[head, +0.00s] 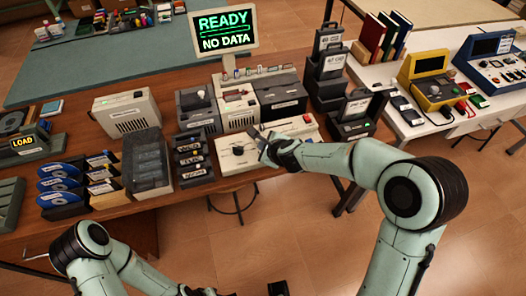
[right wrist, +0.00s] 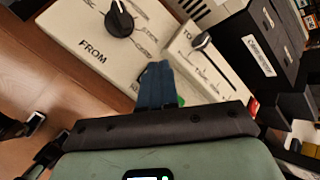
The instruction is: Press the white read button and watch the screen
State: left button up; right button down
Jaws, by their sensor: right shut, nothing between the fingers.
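The cream control panel (head: 226,166) sits at the table's front edge. It has a black dial (head: 238,150), also in the right wrist view (right wrist: 120,20), where "FROM" is printed beside it. My right gripper (head: 266,147) is shut and empty, its blue fingertips (right wrist: 154,72) over the panel beside partly covered lettering. Whether they touch it I cannot tell. I cannot make out the white read button. My left gripper (head: 198,290) is low at the bottom edge, partly cut off.
A slider panel (right wrist: 205,65) adjoins on the right. Dark labelled cartridges (head: 192,155) stand just left of the control panel, and black and cream drive units (head: 278,97) behind it. A white side table (head: 440,125) with a yellow instrument (head: 430,80) is at right.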

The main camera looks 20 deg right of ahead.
pick_arm(q)
jog(key=shift+f, duration=0.1)
pick_arm(e)
jog(key=shift+f, duration=0.1)
dwell(0.7)
pick_arm(q)
jog(key=shift+s+f+b, duration=0.15)
jog(key=shift+f+b, duration=0.2)
pick_arm(e)
jog(key=shift+f, duration=0.3)
pick_arm(q)
jog(key=shift+s+f+b, duration=0.1)
jog(key=shift+f+b, duration=0.25)
jog(key=shift+b, duration=0.05)
pick_arm(e)
jog(key=shift+f, duration=0.45)
jog(key=shift+r, duration=0.1)
pick_arm(q)
jog(key=shift+w+r+p, duration=0.3)
jog(key=shift+r+p, duration=0.45)
pick_arm(e)
jog(key=shift+r, duration=0.75)
